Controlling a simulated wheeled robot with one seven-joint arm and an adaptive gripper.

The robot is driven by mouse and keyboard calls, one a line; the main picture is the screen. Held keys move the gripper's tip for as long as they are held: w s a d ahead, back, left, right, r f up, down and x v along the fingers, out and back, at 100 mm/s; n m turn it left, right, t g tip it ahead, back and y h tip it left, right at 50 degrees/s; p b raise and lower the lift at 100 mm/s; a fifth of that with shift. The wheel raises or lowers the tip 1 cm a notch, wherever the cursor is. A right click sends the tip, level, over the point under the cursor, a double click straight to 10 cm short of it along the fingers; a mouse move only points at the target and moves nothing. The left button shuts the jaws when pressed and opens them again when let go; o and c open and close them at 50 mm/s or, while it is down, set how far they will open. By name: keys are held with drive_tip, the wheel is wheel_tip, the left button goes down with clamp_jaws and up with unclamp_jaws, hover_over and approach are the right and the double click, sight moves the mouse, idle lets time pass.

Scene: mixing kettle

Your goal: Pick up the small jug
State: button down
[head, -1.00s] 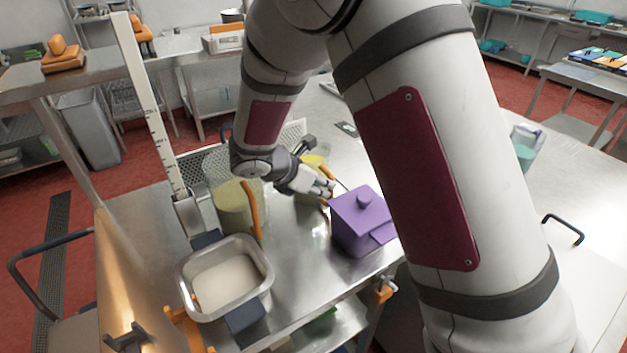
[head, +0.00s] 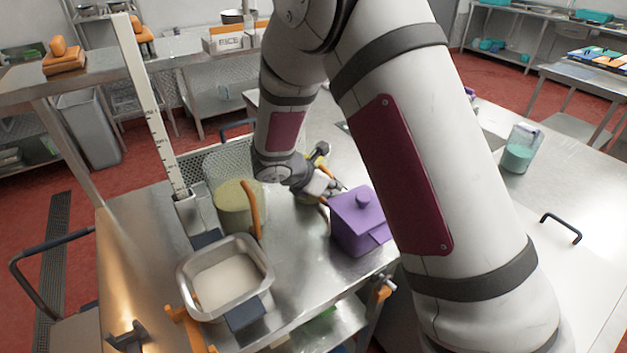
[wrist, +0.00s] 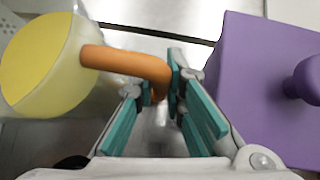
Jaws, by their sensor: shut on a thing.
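The small jug (wrist: 42,65) shows at the left of the wrist view, a clear jug with yellow contents and an orange handle (wrist: 128,62). My gripper (wrist: 162,88) is shut on the outer part of that handle, between its teal-padded fingers. In the head view, my gripper (head: 328,187) is just left of the purple lidded box. The small jug is almost wholly hidden there behind my wrist. I cannot tell whether its base touches the table.
A purple box (head: 357,225) stands close on the right of my gripper. A larger jug (head: 232,212) with an orange handle stands to the left. A metal pan (head: 187,290) of pale contents is in front. A jug with teal contents (head: 517,155) stands far right.

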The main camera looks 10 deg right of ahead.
drive_tip(key=shift+w+r, duration=0.1)
wheel_tip(320, 180, up, 10)
idle(0.6)
drive_tip(key=shift+r, duration=0.1)
idle(0.3)
